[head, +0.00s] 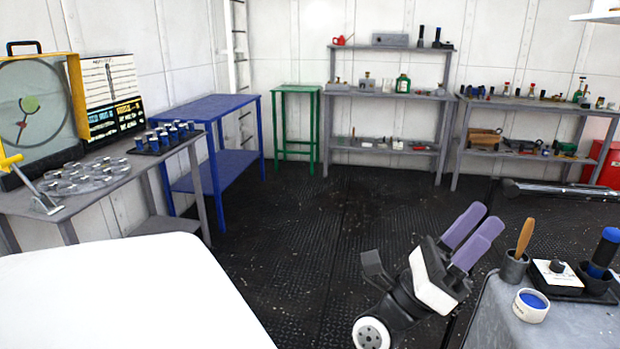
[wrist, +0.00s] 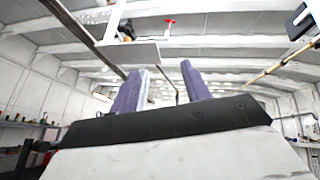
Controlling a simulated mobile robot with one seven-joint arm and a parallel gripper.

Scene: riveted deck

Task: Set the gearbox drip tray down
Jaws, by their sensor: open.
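My gripper (head: 483,220) is open and empty, raised over the dark floor just left of the right-hand bench, its two purple fingers pointing up and to the right. In the wrist view the fingers (wrist: 164,72) stand apart against the ceiling with nothing between them. I cannot tell for certain which thing is the gearbox drip tray. A round grey tray (head: 80,179) with several small round pieces lies on the left grey bench.
The right-hand bench (head: 560,325) holds a blue-filled white tub (head: 531,306), a cup with a wooden handle (head: 514,267) and a black-and-white box (head: 555,273). A blue table (head: 212,106), a green stand (head: 296,88) and loaded grey shelves line the walls. The middle floor is clear.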

